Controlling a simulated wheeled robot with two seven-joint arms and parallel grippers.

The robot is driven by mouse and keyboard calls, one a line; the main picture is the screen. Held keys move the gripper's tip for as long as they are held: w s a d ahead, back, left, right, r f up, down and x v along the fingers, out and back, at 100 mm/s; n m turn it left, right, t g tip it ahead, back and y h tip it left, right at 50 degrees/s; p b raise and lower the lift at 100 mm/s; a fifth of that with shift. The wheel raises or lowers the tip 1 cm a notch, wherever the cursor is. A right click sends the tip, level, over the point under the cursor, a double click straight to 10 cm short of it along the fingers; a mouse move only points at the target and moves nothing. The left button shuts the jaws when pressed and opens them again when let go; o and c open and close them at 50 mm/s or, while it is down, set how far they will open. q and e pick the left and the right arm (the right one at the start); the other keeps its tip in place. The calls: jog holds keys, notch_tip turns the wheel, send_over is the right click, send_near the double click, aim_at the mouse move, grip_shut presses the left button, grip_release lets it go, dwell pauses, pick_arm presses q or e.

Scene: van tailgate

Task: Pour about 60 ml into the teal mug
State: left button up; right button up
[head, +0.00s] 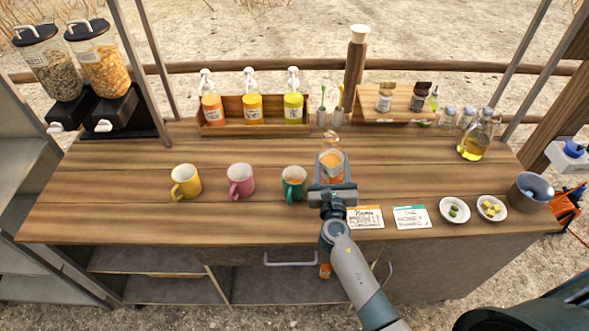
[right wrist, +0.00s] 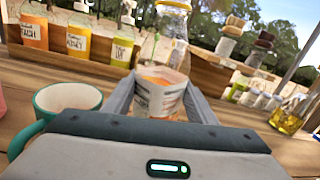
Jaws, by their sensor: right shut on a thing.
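The teal mug (head: 293,184) stands upright on the wooden counter, just left of my right gripper. In the right wrist view the teal mug (right wrist: 68,100) is at the left, partly cut off by the gripper body. An orange tint shows inside it in the head view; how full it is I cannot tell. My right gripper (head: 332,185) is shut on a clear glass bottle (head: 331,158) with an orange and white label. The bottle (right wrist: 175,52) looks about upright, its neck rising between the fingers (right wrist: 163,100). Its base is hidden. My left gripper is not in view.
A pink mug (head: 240,180) and yellow mug (head: 186,182) stand left of the teal one. A rack of pump bottles (head: 253,109) is behind. Cards (head: 410,217), small bowls (head: 455,210) and an oil bottle (head: 476,140) are on the right. The left counter is clear.

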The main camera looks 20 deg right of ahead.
jog(key=shift+a+f+m, duration=0.1)
jog(key=shift+f+m, duration=0.05)
jog(key=shift+m, duration=0.65)
